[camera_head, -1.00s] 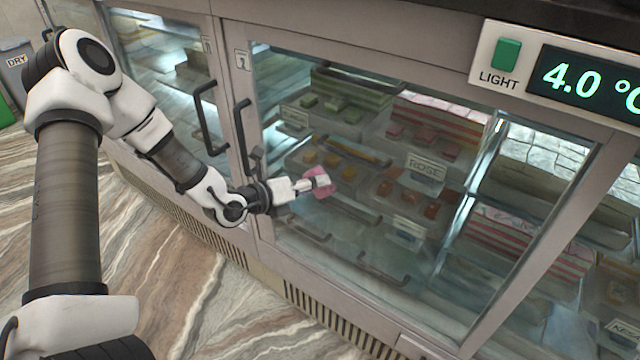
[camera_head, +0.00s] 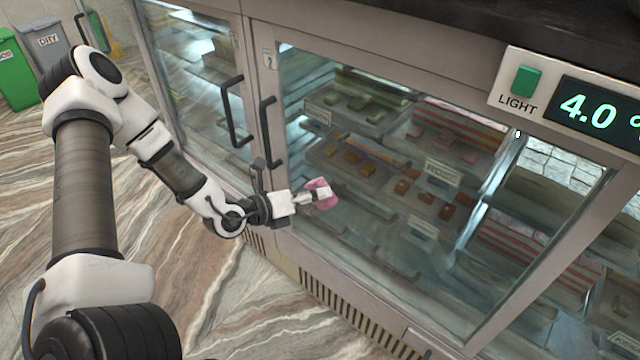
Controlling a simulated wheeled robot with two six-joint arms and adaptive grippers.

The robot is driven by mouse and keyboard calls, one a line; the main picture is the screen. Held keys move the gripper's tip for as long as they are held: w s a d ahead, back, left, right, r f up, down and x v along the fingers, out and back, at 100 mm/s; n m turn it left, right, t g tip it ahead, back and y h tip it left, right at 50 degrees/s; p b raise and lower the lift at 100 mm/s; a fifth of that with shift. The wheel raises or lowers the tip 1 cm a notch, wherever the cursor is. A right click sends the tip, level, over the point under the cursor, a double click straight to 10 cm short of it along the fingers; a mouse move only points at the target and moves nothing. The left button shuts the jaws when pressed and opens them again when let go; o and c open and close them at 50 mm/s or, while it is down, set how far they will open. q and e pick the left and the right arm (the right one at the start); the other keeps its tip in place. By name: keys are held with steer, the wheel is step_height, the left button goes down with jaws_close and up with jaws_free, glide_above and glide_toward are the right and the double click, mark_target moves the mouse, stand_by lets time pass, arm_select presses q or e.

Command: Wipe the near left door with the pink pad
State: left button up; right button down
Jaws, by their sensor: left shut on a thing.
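My left gripper (camera_head: 309,197) is shut on the pink pad (camera_head: 322,191), low in front of the left part of a glass door. The pad is small and partly hidden by the fingers. It is at or very close to the glass; I cannot tell whether it touches. The glass door (camera_head: 400,215) has a grey frame and a dark vertical handle (camera_head: 267,135) on its left side. Trays of sweets show through the glass. My right gripper is not in view.
Another glass door (camera_head: 190,85) with its own handle (camera_head: 232,112) adjoins on the left. A panel with a green light switch (camera_head: 527,81) and a temperature display is at upper right. A green bin (camera_head: 14,75) and a grey bin (camera_head: 47,50) stand at far left on open marble floor.

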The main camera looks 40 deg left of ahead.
arm_select(q)
steer(key=s+p, duration=0.2)
steer(key=s, duration=0.1)
steer(key=shift+a, duration=0.1)
stand_by(0.3)
